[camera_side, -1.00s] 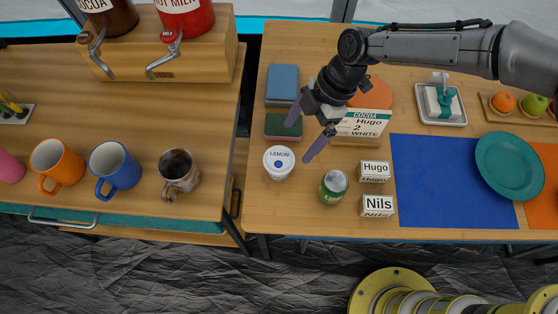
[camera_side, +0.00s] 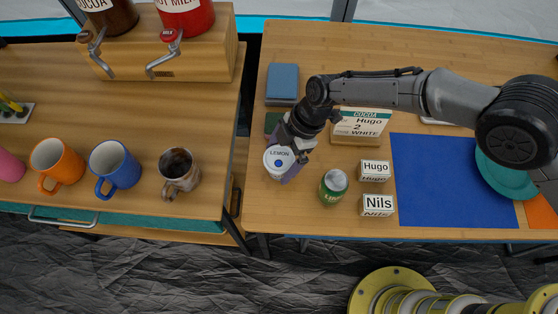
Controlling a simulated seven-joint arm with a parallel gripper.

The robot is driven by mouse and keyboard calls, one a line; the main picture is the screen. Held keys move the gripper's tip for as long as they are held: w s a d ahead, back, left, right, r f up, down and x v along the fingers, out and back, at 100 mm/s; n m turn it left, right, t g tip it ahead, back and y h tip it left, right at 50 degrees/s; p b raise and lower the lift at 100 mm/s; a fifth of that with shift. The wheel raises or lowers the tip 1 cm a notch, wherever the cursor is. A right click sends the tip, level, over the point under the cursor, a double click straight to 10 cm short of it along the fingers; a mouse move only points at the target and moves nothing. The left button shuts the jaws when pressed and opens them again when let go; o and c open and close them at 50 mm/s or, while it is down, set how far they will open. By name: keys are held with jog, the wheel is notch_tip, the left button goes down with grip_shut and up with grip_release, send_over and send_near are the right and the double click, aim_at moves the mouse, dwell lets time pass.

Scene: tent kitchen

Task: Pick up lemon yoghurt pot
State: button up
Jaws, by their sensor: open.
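The lemon yoghurt pot (camera_side: 277,160) is a white tub with a lid marked LEMON and a blue dot. It stands upright near the left front of the right-hand wooden table. My gripper (camera_side: 285,163) is down at the pot, with its purple-grey fingers open. One finger shows at the pot's right side; the other is mostly hidden behind the pot or the gripper body. I cannot tell whether the fingers touch the pot.
A green can (camera_side: 333,187) stands right of the pot, near boxes labelled Hugo (camera_side: 375,170) and Nils (camera_side: 377,205). Behind are a blue box (camera_side: 282,84), a dark green box (camera_side: 272,122) and a cocoa sign (camera_side: 360,124). A blue mat (camera_side: 430,185) lies right.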

jog(key=c, duration=1.2)
jog(key=shift+o, duration=0.2)
jog(key=shift+r, duration=0.1)
